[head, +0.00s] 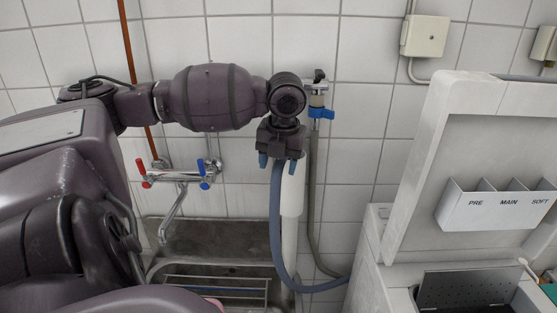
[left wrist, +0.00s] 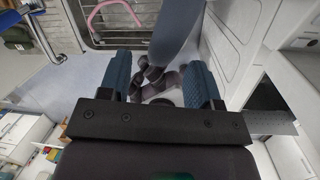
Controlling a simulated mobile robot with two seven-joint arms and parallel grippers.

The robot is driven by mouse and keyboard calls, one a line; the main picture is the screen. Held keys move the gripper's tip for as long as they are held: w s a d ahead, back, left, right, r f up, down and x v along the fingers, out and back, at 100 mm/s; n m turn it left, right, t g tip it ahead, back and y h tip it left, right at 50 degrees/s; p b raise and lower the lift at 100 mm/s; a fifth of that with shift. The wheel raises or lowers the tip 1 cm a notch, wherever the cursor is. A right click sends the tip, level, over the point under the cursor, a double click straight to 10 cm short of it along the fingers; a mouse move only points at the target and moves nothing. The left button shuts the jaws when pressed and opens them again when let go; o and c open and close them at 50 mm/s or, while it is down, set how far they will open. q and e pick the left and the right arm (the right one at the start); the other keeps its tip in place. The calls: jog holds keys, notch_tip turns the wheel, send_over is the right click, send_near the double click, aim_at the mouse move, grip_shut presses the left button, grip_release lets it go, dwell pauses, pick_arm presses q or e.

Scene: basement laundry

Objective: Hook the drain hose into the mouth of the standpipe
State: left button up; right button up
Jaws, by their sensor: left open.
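The blue-grey drain hose (head: 275,215) rises from a low loop up to just below my left gripper (head: 278,162). The white standpipe (head: 292,195) stands upright right beside the hose, against the tiled wall. My left gripper is open, with its blue fingertips pointing down over the top of the hose and pipe. The gripper hides the hose's upper end and the pipe's mouth, so I cannot tell whether the hose is in it. In the left wrist view the hose (left wrist: 177,35) passes beyond the open fingers (left wrist: 160,82). My right gripper is not in view.
A tap with red and blue handles (head: 180,176) is on the wall at left, above a sink with a wire rack (head: 215,282). A blue-handled valve (head: 321,113) with a grey hose (head: 313,200) is close right of the gripper. A white washer (head: 372,270) stands at right.

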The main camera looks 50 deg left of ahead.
pick_arm(q)
notch_tip(320, 180, up, 11)
jog(key=d+p, duration=0.1)
jog(key=d, duration=0.1)
jog(key=shift+s+f, duration=0.2)
jog(key=shift+s+f, duration=0.1)
jog(key=shift+s, duration=0.05)
